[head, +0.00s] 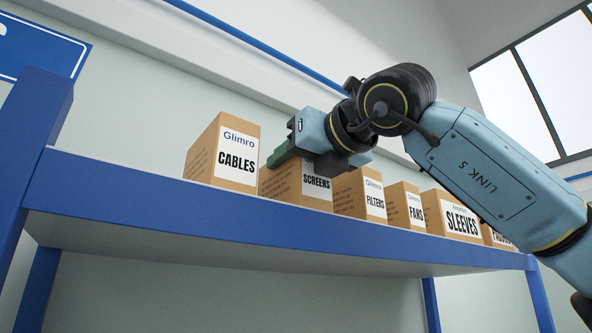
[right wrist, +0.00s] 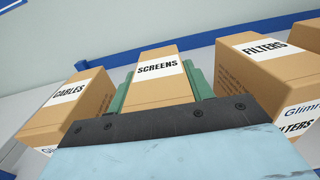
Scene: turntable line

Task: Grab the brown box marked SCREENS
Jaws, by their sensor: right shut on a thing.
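The brown SCREENS box (head: 296,186) stands on the blue-edged shelf (head: 200,203), between the CABLES and FILTERS boxes. My right gripper (head: 290,155) reaches it from above and covers part of its top and label. In the right wrist view the SCREENS box (right wrist: 160,75) sits between the two green fingers of my right gripper (right wrist: 160,92), one on each side. The right gripper is shut on this box. The box still appears to rest on the shelf. My left gripper is not in view.
The CABLES box (head: 225,150) is close on the left and the FILTERS box (head: 359,194) on the right. The FANS box (head: 405,206) and SLEEVES box (head: 452,214) stand further right. A blue post (head: 38,125) rises at the shelf's left end. Room above the boxes is free.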

